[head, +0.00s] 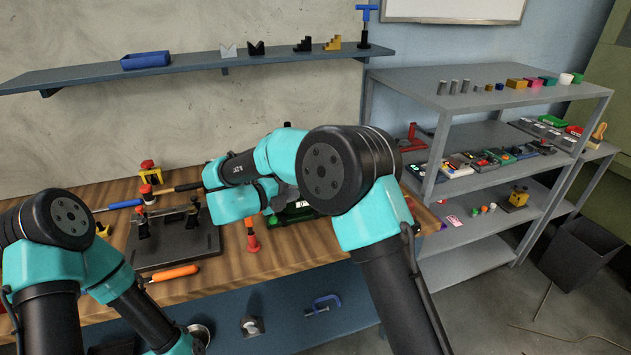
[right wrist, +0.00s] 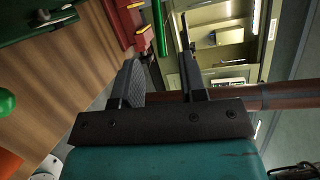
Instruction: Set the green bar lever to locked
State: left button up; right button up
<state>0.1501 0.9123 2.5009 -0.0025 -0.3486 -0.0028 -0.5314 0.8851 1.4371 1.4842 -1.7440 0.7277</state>
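In the right wrist view a slim bright green bar (right wrist: 160,28) stands out beyond the fingers, beside a red block. It is likely the lever; its setting cannot be read. My right gripper (right wrist: 157,47) is open, with the bar's visible end showing between its fingertips and no clear contact. A dark green part (right wrist: 38,27) lies at the upper left. In the head view a green fixture (head: 292,215) on the bench is largely covered by my right arm, which also hides most of that gripper. My left gripper is out of the picture below the bottom edge.
The wooden bench (head: 285,256) holds a black plate fixture (head: 175,247), an orange-handled tool (head: 172,273) and a red-orange tool (head: 252,240) near my right wrist. A grey shelf rack (head: 470,260) with small parts stands at the right. A wall shelf (head: 200,72) runs above.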

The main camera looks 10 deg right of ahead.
jog(key=x, duration=0.7)
jog(key=shift+w+d, duration=0.2)
jog(key=shift+d, duration=0.1)
grip_shut()
